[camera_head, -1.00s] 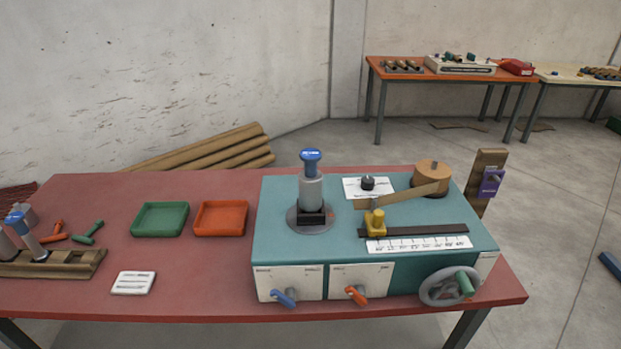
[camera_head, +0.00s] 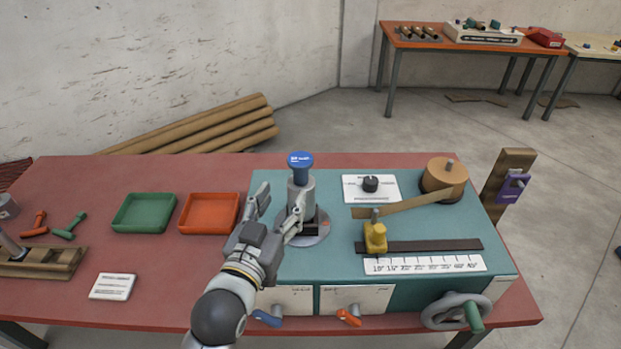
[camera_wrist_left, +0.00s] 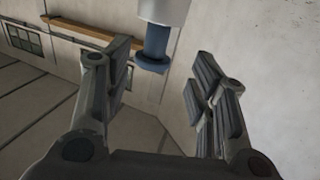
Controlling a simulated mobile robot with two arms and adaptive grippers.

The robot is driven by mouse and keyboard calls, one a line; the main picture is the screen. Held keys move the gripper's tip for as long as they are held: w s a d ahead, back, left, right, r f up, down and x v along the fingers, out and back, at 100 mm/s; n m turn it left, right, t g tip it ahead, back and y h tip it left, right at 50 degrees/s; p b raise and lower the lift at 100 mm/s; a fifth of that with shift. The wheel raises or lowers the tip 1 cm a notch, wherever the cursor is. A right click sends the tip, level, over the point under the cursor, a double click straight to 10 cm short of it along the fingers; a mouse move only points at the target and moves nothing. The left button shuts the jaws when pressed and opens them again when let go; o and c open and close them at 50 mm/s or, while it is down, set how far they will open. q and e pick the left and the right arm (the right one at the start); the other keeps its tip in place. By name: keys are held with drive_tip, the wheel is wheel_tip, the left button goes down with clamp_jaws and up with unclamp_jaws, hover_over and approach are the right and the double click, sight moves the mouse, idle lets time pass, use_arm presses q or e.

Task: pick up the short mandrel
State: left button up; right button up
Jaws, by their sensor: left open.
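A grey mandrel (camera_head: 302,193) with a blue flanged cap stands upright in a dark socket on the teal winder (camera_head: 330,258); I cannot tell whether it is the short one. My left gripper (camera_head: 279,203) is open, its fingers at the mandrel's near left side, one partly in front of its base. In the left wrist view the blue cap (camera_wrist_left: 153,52) and part of the grey body show at the top, between the spread fingers (camera_wrist_left: 160,82) and beyond them. At the far left, a wooden rack (camera_head: 45,264) holds a grey piece (camera_head: 8,245), cut off by the edge. My right gripper is not in view.
Green (camera_head: 146,212) and orange (camera_head: 209,213) trays lie left of the winder, with a white card (camera_head: 112,286) in front. A yellow clamp (camera_head: 375,237), a brown strip and a wooden roll (camera_head: 445,181) occupy the winder's right side.

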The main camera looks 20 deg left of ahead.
sight(298, 172)
use_arm(q)
drive_tip(key=w+p, duration=0.1)
drive_tip(key=w, duration=0.1)
drive_tip(key=w+r, duration=0.1)
drive_tip(key=w, duration=0.1)
drive_tip(key=shift+d+p, duration=0.1)
drive_tip(key=shift+p, duration=0.25)
drive_tip(key=shift+w+f, duration=0.15)
drive_tip(key=shift+w, duration=0.2)
drive_tip(key=w+p, duration=0.1)
drive_tip(key=w, duration=0.2)
drive_tip(key=w+p, duration=0.1)
drive_tip(key=shift+w+d+r+p, duration=0.25)
drive_tip(key=shift+w+d+p, duration=0.05)
drive_tip(key=shift+w+f, duration=0.15)
drive_tip(key=shift+w, duration=0.2)
drive_tip(key=shift+s, duration=0.1)
drive_tip(key=c, duration=1.1)
clamp_jaws()
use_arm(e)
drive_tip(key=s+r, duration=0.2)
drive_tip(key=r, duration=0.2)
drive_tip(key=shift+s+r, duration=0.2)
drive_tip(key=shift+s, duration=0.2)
